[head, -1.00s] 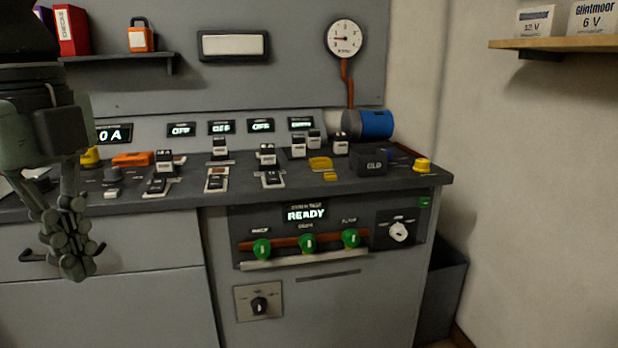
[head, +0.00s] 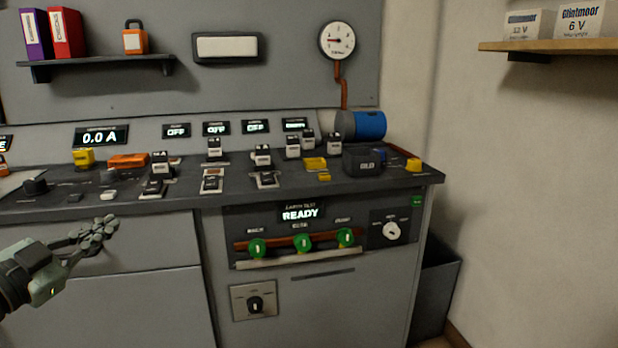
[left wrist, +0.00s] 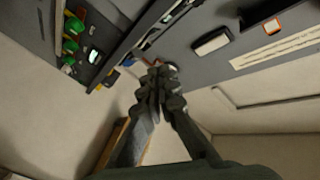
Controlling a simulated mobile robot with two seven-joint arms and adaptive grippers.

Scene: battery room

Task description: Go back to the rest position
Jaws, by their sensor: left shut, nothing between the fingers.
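My left gripper (head: 97,232) is at the lower left of the head view, in front of the grey cabinet and below the worktop's front edge. It points to the right, and its fingers are shut and empty. In the left wrist view the closed fingers (left wrist: 160,85) show in the middle, with nothing between them. My right gripper is in neither view.
The grey console (head: 112,201) carries several switches and small blocks. Its front panel reads READY (head: 300,214) above green knobs. A shelf (head: 95,66) holds binders and an orange padlock (head: 134,40). A dark bin (head: 433,285) stands at right.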

